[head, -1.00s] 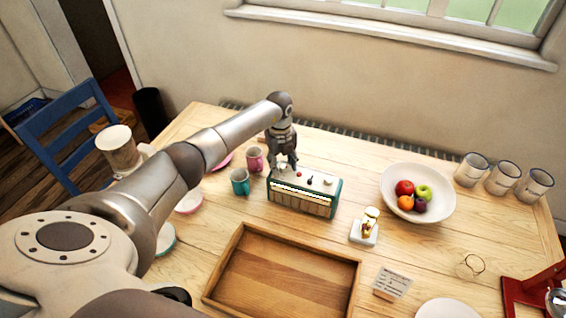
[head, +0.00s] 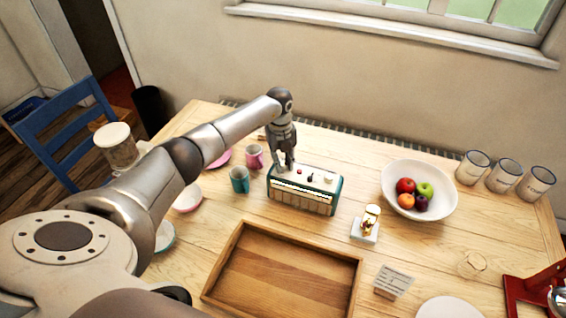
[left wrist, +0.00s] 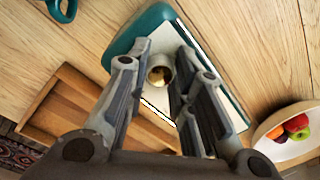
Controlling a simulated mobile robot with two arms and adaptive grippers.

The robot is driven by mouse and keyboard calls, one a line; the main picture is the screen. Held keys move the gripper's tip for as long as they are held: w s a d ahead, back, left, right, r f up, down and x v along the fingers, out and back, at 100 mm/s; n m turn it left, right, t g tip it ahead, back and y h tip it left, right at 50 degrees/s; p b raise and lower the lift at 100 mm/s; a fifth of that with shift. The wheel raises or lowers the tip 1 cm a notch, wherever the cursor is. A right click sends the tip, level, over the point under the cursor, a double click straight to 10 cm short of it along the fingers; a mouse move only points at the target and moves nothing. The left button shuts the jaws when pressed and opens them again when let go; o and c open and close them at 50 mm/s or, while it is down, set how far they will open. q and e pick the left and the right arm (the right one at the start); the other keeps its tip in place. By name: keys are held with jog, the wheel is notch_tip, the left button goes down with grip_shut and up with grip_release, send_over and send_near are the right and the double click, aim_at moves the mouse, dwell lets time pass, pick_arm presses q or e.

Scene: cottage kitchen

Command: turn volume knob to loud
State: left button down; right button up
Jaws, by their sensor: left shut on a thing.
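A teal and cream radio (head: 304,201) stands on the wooden table, with several small controls along its top. My left gripper (head: 284,166) points down onto the left end of the radio's top. In the left wrist view, the gripper (left wrist: 160,72) has its fingers on either side of a round metallic knob (left wrist: 160,76) and is shut on it. The knob is hidden by the fingers in the head view. Its marks and setting cannot be read. My right gripper is not in view.
A teal mug (head: 239,180) and a pink mug (head: 254,156) stand close left of the radio. A wooden tray (head: 228,266) lies in front. A fruit bowl (head: 443,208) and a small stand with a golden object (head: 366,228) are to the right.

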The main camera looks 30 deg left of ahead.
pick_arm(q)
jog(key=m+b, duration=0.2)
jog(key=m, duration=0.1)
jog(key=shift+f+b, duration=0.2)
jog(key=shift+b, duration=0.2)
jog(key=m+b, duration=0.3)
jog(key=m, duration=0.2)
jog(key=shift+w, duration=0.1)
jog(key=m+b, duration=0.2)
jog(key=m, duration=0.1)
jog(key=shift+r+m, duration=0.1)
jog(key=shift+m, duration=0.2)
jog(key=m+b, duration=0.2)
jog(key=m, duration=0.1)
jog(key=shift+m+g, duration=0.3)
jog(key=m+b, duration=0.1)
jog(key=m, duration=0.2)
jog(key=shift+m, duration=0.3)
jog(key=m+b, duration=0.1)
jog(key=m, duration=0.2)
jog(key=shift+d+r+m, duration=0.1)
jog(key=shift+m, duration=0.2)
jog(key=m+b, duration=0.1)
jog(key=m, duration=0.3)
jog(key=shift+m, duration=0.3)
jog(key=shift+d+m+y+b, duration=0.1)
jog(key=shift+m+y+b, duration=0.2)
jog(key=shift+m, duration=1.5)
